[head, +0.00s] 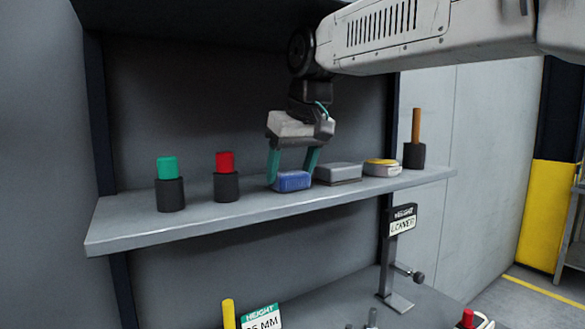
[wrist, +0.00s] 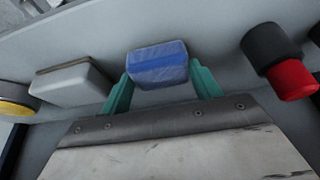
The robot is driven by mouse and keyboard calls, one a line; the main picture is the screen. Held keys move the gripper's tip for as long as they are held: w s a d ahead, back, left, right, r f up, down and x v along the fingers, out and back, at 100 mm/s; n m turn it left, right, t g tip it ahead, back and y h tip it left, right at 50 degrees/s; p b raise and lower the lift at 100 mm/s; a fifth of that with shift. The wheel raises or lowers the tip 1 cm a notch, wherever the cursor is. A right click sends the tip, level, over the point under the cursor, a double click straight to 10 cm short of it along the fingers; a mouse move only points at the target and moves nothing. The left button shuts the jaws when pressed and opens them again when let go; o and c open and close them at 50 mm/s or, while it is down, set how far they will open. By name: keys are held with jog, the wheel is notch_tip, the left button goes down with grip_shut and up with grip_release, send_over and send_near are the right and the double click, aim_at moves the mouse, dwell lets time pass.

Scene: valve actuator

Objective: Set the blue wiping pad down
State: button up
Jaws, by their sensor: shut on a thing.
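The blue wiping pad (head: 292,181) is at the shelf's surface, between the red-topped holder and a grey block. My gripper (head: 293,168) points down over it, with its teal fingers on either side, shut on the pad. In the wrist view the pad (wrist: 157,64) sits between the two teal fingertips (wrist: 160,80). The pad looks level and at or very near the shelf (head: 150,227); I cannot tell if its underside touches.
On the shelf, a green-topped holder (head: 169,185) and a red-topped holder (head: 226,178) stand left. A grey block (head: 338,173), a yellow round item (head: 382,167) and a holder with an orange rod (head: 415,142) stand right. A labelled stand (head: 400,250) is below.

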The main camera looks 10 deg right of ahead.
jog(key=o, duration=1)
jog(key=shift+c, duration=0.2)
jog(key=shift+f, duration=0.1)
jog(key=shift+f, duration=0.15)
jog(key=shift+s+r, duration=0.15)
jog(key=shift+r, duration=0.4)
jog(key=s+d, duration=0.4)
jog(key=s, duration=0.7)
jog(key=shift+s+d, duration=0.15)
jog(key=shift+d, duration=0.25)
jog(key=s+d+f+m+g, duration=0.1)
jog(key=s+d+f, duration=0.3)
jog(key=s+f, duration=0.2)
jog(key=s+d+f+m+g+h, duration=0.1)
jog(key=s+d+f+m, duration=0.1)
jog(key=s+d+f, duration=0.2)
jog(key=s+d+f+m+g, duration=0.1)
jog(key=s+d+f, duration=0.3)
jog(key=s+f, duration=0.3)
notch_tip(320, 180, down, 5)
jog(key=shift+s+f+m+h, duration=0.1)
jog(key=shift+s+m+h, duration=0.2)
jog(key=shift+s+h, duration=0.1)
jog(key=shift+d, duration=0.1)
